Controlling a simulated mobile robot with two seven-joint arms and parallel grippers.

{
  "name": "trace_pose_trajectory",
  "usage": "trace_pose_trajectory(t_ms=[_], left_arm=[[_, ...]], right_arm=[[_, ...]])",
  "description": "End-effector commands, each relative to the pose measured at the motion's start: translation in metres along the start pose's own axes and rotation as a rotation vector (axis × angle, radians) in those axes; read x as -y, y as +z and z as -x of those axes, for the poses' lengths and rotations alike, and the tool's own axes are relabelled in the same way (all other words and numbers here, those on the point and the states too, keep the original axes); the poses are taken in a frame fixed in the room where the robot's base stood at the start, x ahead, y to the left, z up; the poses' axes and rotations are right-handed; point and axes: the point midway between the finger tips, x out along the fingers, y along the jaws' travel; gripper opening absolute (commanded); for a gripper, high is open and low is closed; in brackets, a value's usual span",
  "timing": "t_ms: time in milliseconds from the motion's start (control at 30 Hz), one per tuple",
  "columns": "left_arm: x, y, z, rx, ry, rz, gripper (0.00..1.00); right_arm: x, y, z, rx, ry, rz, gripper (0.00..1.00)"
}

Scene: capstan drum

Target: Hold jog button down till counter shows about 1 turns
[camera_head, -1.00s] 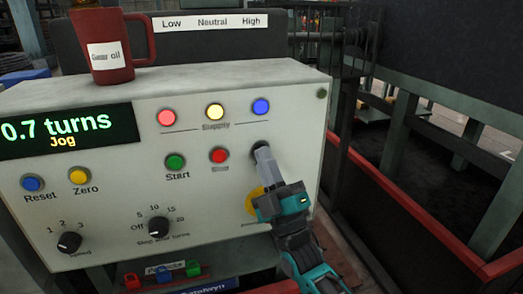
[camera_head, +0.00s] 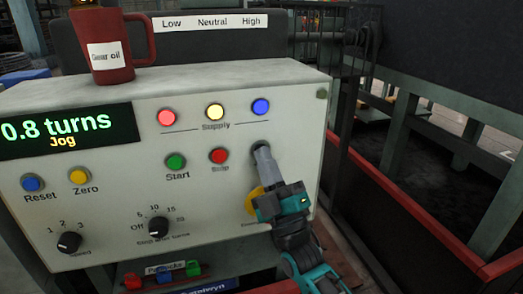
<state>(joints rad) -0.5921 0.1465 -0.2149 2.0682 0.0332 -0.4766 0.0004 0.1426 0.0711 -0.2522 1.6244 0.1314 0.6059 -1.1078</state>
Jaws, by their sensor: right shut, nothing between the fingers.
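The counter display (camera_head: 68,130) on the control panel reads 0.8 turns, with Jog in yellow under it. My right gripper (camera_head: 262,152) is shut and empty, its fingertips against a dark round button (camera_head: 258,147) at the panel's right side. The fingers hide most of that button and any label of it. My left gripper is not in view.
Start (camera_head: 176,163) and red Stop (camera_head: 218,156) buttons sit left of my fingers. A yellow emergency control (camera_head: 253,199) is partly hidden behind my gripper. A red gear oil mug (camera_head: 105,45) stands on the panel top. A red rail (camera_head: 420,233) runs at right.

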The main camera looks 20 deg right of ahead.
Motion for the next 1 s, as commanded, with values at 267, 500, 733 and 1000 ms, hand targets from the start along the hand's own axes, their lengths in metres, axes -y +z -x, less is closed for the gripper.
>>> trace_pose_trajectory(t_ms=[267,500,733,1000], left_arm=[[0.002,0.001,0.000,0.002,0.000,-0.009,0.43],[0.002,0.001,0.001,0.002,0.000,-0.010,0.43],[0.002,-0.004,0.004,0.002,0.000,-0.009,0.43],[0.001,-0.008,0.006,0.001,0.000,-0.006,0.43]], right_arm=[[0.000,0.000,0.000,0.001,-0.001,0.000,0.00],[0.000,0.000,0.000,0.001,-0.001,0.000,0.00],[-0.004,-0.003,0.004,0.002,-0.003,0.000,0.00],[-0.008,-0.008,0.012,0.001,-0.001,-0.001,0.00]])
